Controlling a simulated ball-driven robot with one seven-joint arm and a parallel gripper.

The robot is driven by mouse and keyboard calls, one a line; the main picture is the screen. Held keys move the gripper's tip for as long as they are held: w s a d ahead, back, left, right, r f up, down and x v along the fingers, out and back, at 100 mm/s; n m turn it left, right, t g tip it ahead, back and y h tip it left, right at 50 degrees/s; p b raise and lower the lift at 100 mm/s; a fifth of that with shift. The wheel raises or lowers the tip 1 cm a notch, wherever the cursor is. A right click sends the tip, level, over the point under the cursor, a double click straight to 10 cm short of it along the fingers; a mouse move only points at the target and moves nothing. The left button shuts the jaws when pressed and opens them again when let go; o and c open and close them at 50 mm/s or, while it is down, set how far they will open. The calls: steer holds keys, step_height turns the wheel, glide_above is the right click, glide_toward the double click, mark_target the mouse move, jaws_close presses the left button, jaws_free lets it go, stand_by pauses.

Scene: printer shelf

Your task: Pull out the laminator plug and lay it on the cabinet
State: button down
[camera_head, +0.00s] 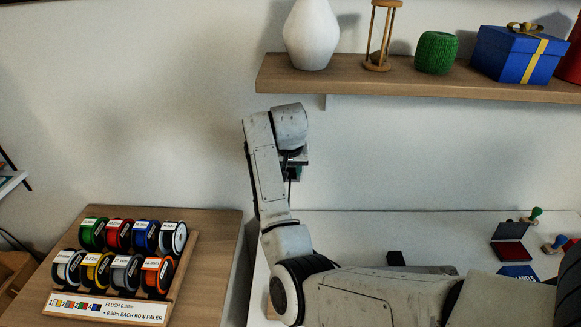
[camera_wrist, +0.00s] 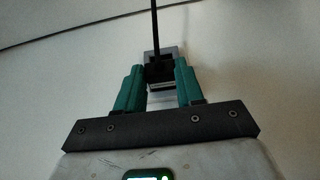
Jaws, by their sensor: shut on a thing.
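My gripper (camera_wrist: 158,68) shows in the wrist view with its two teal fingers on either side of a black plug (camera_wrist: 157,73), shut on it. A dark cable runs from the plug to the top of the picture. A grey socket plate (camera_wrist: 173,53) lies right behind the plug on the wall. I cannot tell whether the plug's pins are in the socket. In the head view my gripper (camera_head: 291,165) is small and dark at the wall below the shelf, partly hidden by my arm. A white top (camera_head: 350,225), possibly the cabinet, lies below it. The laminator is not clearly visible.
A wall shelf (camera_head: 400,82) above holds a white vase (camera_head: 312,35), an hourglass (camera_head: 379,40), green twine (camera_head: 436,52) and a blue gift box (camera_head: 520,54). Stamps and a red ink pad (camera_head: 510,252) lie right. A spool rack (camera_head: 185,265) stands left.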

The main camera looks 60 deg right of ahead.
steer(key=shift+s+a+p, duration=0.4)
steer(key=shift+a+p, duration=0.15)
steer(key=shift+a, duration=0.15)
steer(key=shift+s+a+p, duration=0.4)
steer(key=shift+a+p, duration=0.15)
steer(key=shift+a, duration=0.1)
